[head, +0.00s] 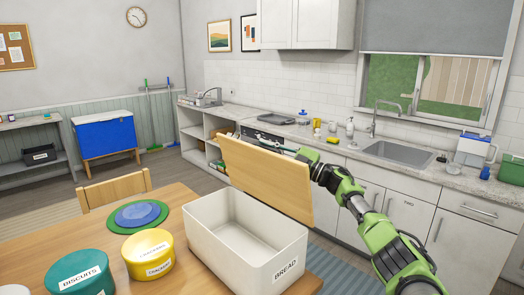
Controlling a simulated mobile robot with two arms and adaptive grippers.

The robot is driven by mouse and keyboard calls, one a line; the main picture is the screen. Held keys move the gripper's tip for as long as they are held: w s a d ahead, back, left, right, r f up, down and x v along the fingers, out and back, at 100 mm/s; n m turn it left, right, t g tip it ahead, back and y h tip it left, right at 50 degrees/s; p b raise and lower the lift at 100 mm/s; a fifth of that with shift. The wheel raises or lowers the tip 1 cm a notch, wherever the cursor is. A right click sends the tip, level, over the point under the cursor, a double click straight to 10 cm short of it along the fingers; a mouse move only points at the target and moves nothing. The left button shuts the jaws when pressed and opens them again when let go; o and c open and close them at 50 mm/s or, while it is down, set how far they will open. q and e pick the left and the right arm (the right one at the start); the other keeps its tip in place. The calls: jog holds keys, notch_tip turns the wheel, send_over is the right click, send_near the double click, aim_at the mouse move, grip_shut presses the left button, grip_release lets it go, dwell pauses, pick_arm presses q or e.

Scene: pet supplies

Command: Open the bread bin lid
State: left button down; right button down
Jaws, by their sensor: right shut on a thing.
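The bread bin (231,255) is a white box with a "BREAD" label on its front end. It stands on the wooden table, and its inside shows empty. Its wooden lid (265,180) stands steeply tilted along the bin's far right side, clear of the opening. My right arm comes in from the lower right. My right gripper (262,143) is shut at the lid's upper edge; its fingertips are small and partly hidden behind the lid. My left gripper is not in view.
Left of the bin on the table (190,279) stand a yellow crackers tin (148,254), a teal biscuits tin (80,276) and a blue plate on a green mat (162,228). A chair back (115,188) is behind. The counter (400,160) with sink lies beyond the lid.

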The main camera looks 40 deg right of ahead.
jog(key=shift+d+m, duration=0.4)
jog(key=shift+d, duration=0.1)
jog(key=c, duration=2.4)
grip_release()
jog(key=shift+o, duration=0.2)
jog(key=v, duration=1.2)
jog(key=shift+a+f, duration=0.1)
jog(key=shift+f, duration=0.1)
